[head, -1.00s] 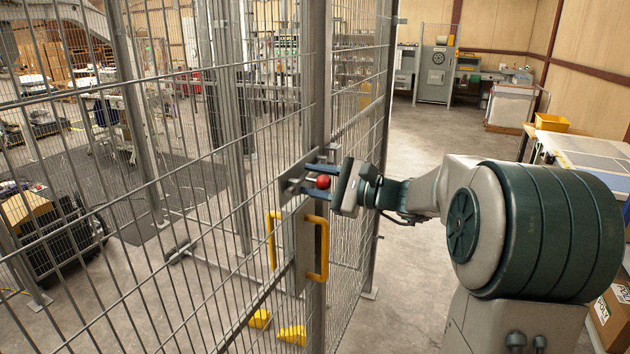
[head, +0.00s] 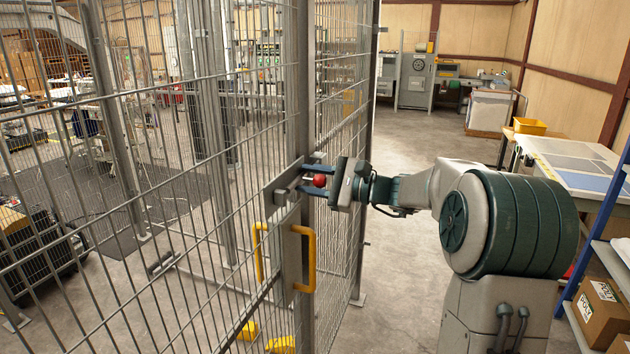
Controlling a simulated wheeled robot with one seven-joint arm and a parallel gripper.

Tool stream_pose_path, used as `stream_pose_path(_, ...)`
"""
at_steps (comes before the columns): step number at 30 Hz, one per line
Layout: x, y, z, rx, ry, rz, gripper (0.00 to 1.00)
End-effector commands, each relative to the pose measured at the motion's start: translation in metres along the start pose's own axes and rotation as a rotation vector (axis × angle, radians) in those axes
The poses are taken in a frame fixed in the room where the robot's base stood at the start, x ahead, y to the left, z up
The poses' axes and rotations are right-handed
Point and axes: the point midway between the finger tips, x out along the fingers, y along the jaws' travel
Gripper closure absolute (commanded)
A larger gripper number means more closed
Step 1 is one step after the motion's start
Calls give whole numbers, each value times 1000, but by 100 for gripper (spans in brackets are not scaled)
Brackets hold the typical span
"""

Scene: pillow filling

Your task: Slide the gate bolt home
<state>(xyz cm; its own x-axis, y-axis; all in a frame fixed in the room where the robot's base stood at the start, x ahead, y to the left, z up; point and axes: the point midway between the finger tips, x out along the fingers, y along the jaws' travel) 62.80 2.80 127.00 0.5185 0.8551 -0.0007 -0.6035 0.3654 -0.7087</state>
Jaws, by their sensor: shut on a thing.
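The gate (head: 293,125) is a grey wire-mesh panel with a steel upright and a yellow pull handle (head: 309,258). A grey bolt bracket (head: 283,187) sits on the upright above the handle. The bolt's red round knob (head: 319,180) shows just right of the bracket. My gripper (head: 315,178) reaches in from the right with its dark blue-green fingers above and below the knob, shut on it. The bolt rod is mostly hidden by the bracket and fingers, so I cannot tell how far it extends.
Mesh fencing (head: 130,180) fills the left, with machinery behind it. A worktable (head: 570,165) with a yellow bin (head: 530,126) and a blue shelf (head: 590,245) with cardboard boxes (head: 600,312) stand at the right. The concrete floor (head: 420,130) beyond my arm is clear.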

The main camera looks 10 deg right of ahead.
Motion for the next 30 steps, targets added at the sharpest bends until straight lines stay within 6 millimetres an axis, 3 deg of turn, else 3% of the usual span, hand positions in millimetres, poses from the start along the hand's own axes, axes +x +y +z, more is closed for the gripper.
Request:
stream_pose_path(1,-1,-2,0,7,2,-6,100)
stream_pose_path(2,-1,-2,0,7,2,-6,58)
stream_pose_path(3,-1,-2,-1,6,2,-6,50)
stream_pose_path(12,-2,-1,0,2,2,-4,50)
stream_pose_path(16,-12,-1,-2,1,3,-5,50)
stream_pose_path(30,-112,0,-3,2,6,-7,50)
